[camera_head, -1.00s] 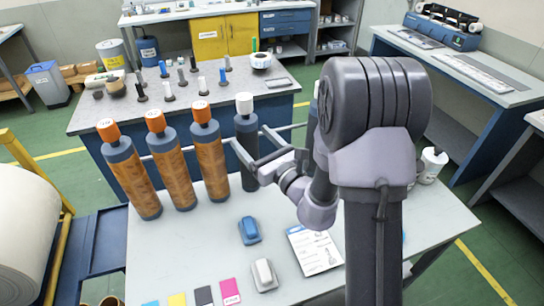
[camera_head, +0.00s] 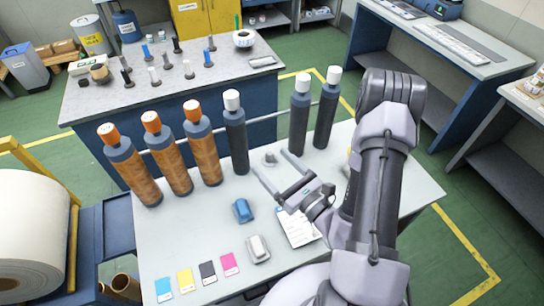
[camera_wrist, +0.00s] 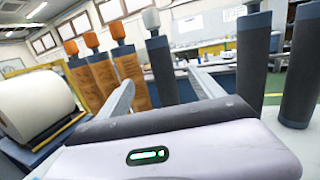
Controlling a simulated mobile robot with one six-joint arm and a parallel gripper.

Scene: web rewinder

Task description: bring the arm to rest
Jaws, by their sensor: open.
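My gripper (camera_head: 271,170) is open, with nothing between its two fingers. It hangs above the light grey table (camera_head: 185,235), to the right of the fourth roll in the row. In the wrist view its fingers (camera_wrist: 160,85) spread apart and point towards the row of rolls. My arm is bent, with its elbow raised at the right of the head view.
Close ahead stand three orange-capped brown rolls (camera_head: 167,160), a white-capped dark roll (camera_head: 236,135) and two more dark rolls (camera_head: 299,115).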

